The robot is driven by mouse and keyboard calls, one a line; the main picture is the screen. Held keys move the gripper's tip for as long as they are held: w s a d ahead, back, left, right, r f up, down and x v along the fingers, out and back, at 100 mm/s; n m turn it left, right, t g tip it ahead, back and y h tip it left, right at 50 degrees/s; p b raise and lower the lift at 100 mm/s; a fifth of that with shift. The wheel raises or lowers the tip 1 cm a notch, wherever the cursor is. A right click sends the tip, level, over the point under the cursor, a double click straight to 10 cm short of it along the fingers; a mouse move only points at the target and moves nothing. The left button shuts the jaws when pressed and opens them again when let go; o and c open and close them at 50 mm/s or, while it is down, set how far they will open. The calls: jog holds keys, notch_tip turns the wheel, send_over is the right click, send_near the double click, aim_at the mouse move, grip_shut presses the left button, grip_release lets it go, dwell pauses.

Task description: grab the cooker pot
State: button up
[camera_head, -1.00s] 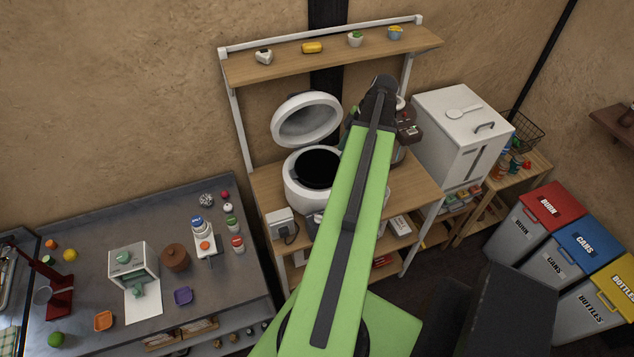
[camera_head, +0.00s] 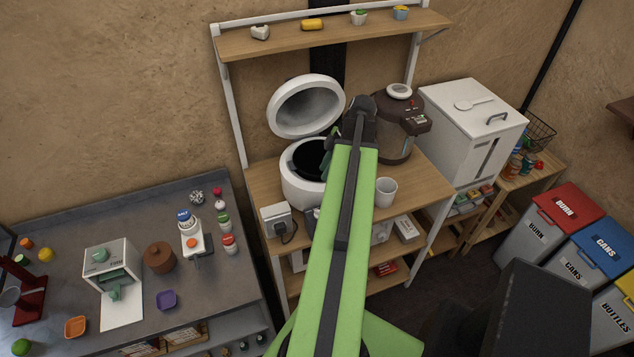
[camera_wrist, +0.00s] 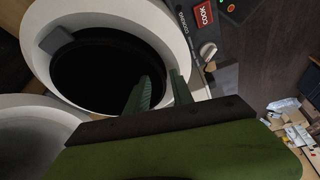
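The cooker pot (camera_head: 308,160) is the dark round inner pot sitting inside the white rice cooker (camera_head: 300,189), whose lid (camera_head: 306,105) stands open. In the wrist view the pot (camera_wrist: 95,75) is a black opening ringed by the cooker's white rim (camera_wrist: 168,32). My gripper (camera_wrist: 160,82) is open. One green finger reaches over the dark opening and the other is over the white rim on the right. Nothing shows between the fingers; I cannot tell whether they touch the rim. In the head view my arm hides the cooker's right side.
A brown kettle-like dispenser (camera_head: 396,130) and a white cup (camera_head: 386,191) stand right of my arm on the wooden stand. A switch box (camera_head: 277,222) is at the stand's left front. A shelf (camera_head: 335,33) with small items runs above. The cooker's COOK panel (camera_wrist: 203,15) is close by.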

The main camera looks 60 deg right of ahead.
jog(key=shift+w+a+f, duration=0.1)
jog(key=shift+w+f, duration=0.05)
jog(key=shift+f, duration=0.55)
jog(key=shift+r, duration=0.2)
grip_shut()
dwell(0.6)
